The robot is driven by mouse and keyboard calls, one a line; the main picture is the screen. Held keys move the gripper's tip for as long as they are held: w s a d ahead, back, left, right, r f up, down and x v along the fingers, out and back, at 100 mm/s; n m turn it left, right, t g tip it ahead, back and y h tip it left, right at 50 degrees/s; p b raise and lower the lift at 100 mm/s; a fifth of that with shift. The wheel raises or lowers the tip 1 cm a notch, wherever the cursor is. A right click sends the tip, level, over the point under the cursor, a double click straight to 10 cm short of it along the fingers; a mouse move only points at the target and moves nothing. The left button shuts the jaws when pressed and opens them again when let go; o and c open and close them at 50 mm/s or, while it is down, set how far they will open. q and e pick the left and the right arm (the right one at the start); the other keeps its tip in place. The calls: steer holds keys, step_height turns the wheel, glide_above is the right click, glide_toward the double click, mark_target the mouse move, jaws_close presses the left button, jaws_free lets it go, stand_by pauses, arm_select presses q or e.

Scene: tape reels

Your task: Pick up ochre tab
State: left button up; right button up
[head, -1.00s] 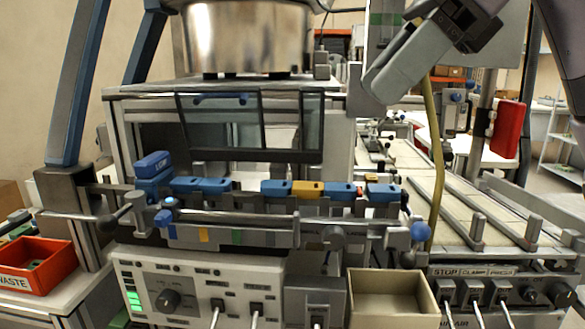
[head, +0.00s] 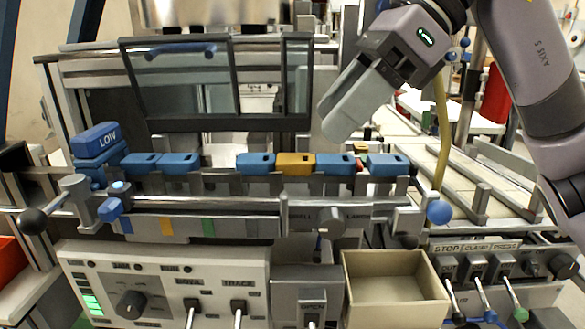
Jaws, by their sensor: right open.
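The ochre tab (head: 296,163) sits in the row of blue tabs on the rail, with a blue tab (head: 255,163) on its left and another blue tab (head: 335,164) on its right. My right gripper (head: 340,122) comes in from the upper right. Its fingers point down and left, and in the picture they lie above and right of the ochre tab, apart from it. It is open and nothing shows between its fingers. My left gripper is not in view.
A dark-framed clear guard (head: 215,125) stands behind the row. A blue LOW block (head: 96,139) is at the row's left end. An empty cream bin (head: 395,310) and a switch panel (head: 165,255) are below. A yellow hose (head: 441,130) hangs at right.

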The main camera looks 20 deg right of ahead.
mark_target(296, 158)
steer(key=x, duration=0.5)
steer(key=shift+w+a+f, duration=0.1)
steer(key=shift+a+f, duration=0.1)
steer(key=shift+f, duration=0.05)
steer(key=c, duration=1.1)
